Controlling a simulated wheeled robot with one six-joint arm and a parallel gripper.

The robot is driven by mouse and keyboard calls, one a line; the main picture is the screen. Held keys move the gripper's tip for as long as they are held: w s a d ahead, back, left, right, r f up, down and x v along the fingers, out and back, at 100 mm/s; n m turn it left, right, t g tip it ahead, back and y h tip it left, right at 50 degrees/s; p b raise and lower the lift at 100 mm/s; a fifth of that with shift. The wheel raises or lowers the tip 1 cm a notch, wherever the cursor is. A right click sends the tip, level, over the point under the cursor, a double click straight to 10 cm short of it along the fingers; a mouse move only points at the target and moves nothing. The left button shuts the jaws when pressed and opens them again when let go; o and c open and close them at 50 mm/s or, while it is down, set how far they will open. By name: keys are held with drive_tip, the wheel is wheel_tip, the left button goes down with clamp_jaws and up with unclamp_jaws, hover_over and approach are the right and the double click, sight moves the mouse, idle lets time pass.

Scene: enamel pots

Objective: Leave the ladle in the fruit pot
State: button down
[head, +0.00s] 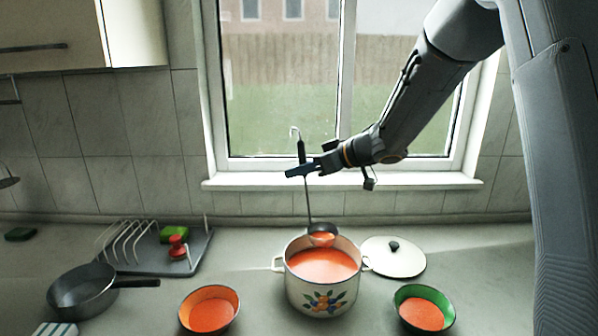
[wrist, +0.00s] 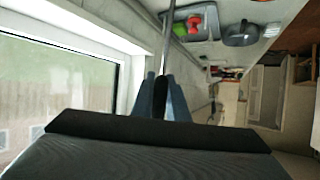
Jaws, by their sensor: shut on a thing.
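The fruit pot (head: 322,297) is a white enamel pot with a painted fruit design, holding orange soup. My gripper (head: 303,171) is above it, shut on the dark upper handle of the ladle (head: 308,205). The ladle hangs nearly upright, its hooked end above my fingers. Its bowl shows orange inside and appears at the pot's far rim, over the opening; I cannot tell whether it touches the soup. In the wrist view my fingers (wrist: 161,92) close around the handle, and the thin shaft (wrist: 167,35) runs away from them.
A white lid (head: 393,262) with a black knob lies right of the pot. An orange bowl (head: 188,316) and a green bowl (head: 447,316), both with orange soup, stand in front on either side. A pan (head: 80,292) and dish rack (head: 190,262) are left. The window is behind.

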wheel_tip(320, 180, down, 16)
drive_tip(key=b, duration=0.6)
drive_tip(key=shift+r, duration=0.2)
